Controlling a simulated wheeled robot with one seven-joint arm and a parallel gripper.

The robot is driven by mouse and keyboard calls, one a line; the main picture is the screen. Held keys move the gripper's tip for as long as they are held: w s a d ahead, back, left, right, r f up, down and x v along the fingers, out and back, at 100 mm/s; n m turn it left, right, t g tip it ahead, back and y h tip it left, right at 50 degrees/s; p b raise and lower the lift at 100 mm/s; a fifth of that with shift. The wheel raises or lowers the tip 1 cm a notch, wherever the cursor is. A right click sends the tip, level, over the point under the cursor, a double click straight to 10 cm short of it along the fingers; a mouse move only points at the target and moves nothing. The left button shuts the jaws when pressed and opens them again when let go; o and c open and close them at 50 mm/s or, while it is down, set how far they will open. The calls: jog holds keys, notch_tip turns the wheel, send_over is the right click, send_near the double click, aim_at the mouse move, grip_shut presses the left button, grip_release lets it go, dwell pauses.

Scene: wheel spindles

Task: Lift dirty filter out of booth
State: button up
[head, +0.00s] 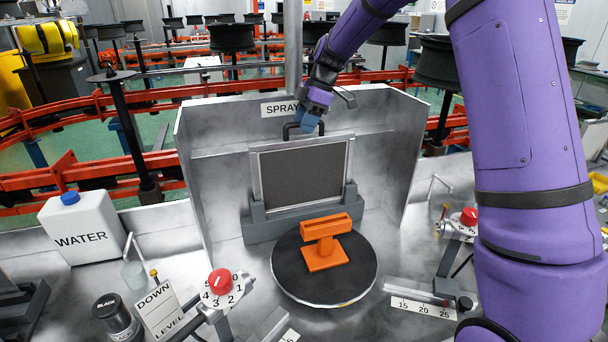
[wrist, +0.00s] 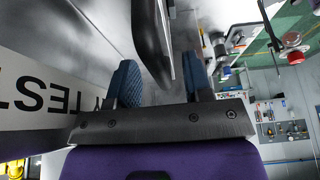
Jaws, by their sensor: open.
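The dirty filter (head: 302,176), a dark grey panel in a silver frame, stands upright in the grey holder (head: 262,228) at the back of the spray booth. A dark handle (head: 288,130) rises from its top edge. My gripper (head: 308,124) is at that handle, pointing down, and partly hides it. In the wrist view the blue fingertips of my gripper (wrist: 160,82) are apart. A dark curved bar (wrist: 151,40), seemingly the handle, shows between them with gaps at both sides. I cannot tell how deep it sits between the fingers.
Metal booth walls (head: 190,178) rise left, right and behind. An orange stand (head: 326,248) sits on a round black turntable (head: 290,284) in front of the filter. A white water container (head: 82,226) and red knobs (head: 220,281) are at the sides. Above the filter is mostly open.

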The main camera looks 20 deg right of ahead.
jog(key=shift+a+f, duration=0.15)
jog(key=shift+f, duration=0.3)
grip_shut()
